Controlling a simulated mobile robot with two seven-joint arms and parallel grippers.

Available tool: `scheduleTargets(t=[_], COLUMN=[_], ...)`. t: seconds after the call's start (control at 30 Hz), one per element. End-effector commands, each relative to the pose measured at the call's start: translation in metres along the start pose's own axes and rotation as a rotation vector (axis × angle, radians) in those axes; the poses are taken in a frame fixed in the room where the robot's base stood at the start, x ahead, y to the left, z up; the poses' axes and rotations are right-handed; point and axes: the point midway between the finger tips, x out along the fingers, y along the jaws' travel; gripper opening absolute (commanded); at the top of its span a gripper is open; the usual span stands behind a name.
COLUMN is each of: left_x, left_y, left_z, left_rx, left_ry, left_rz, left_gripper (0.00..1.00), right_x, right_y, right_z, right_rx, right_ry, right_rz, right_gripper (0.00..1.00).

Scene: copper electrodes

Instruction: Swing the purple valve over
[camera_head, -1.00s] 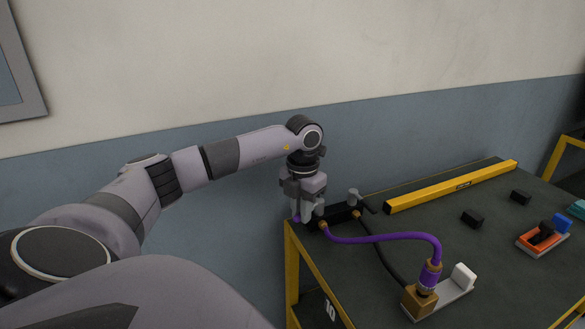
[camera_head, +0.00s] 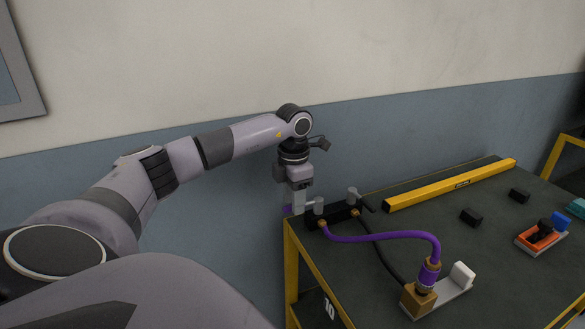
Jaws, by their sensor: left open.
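The purple valve handle (camera_head: 287,210) shows as a small purple piece at the left end of a black manifold block (camera_head: 338,213), at the table's far left corner. My left gripper (camera_head: 298,208) points down right at it, open, with its fingers beside the handle and partly hiding it. I cannot tell whether the fingers touch it. A purple hose (camera_head: 385,237) runs from the block to a brass fitting (camera_head: 418,299) on a grey plate. My right gripper is not in view.
A yellow bar (camera_head: 452,185) lies along the table's back edge. Black blocks (camera_head: 471,217) and an orange tray (camera_head: 541,238) sit to the right. A black cable (camera_head: 388,262) crosses the dark table top (camera_head: 500,290). The wall is close behind.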

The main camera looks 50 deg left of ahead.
Motion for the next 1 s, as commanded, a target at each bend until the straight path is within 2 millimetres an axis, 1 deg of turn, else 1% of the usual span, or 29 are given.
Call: scheduleTargets(t=[0.03,0.1,0.4,0.53,0.87,0.97,1.0], left_x=[-0.007,-0.014,-0.041,-0.047,-0.049,-0.058,-0.064], left_y=[0.0,0.0,0.0,0.0,0.0,0.0,0.0], left_z=[0.0,0.0,0.0,0.0,0.0,0.0,0.001], left_rx=[0.0,0.0,-0.001,-0.001,-0.001,-0.001,-0.001], left_ry=[-0.002,-0.002,-0.002,-0.001,-0.001,-0.002,-0.005], left_rz=[0.001,0.001,0.001,0.001,0.0,0.001,0.001], left_gripper=[0.41,0.41,0.41,0.41,0.41,0.41,0.41], right_x=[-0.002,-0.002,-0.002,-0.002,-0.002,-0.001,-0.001], right_y=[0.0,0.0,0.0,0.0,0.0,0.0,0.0], right_z=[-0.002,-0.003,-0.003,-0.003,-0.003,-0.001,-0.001], right_rx=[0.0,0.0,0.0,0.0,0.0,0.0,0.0], right_ry=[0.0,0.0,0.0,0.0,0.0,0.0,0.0], right_rz=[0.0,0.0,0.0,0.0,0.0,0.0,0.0], right_gripper=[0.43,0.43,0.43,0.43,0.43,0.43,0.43])
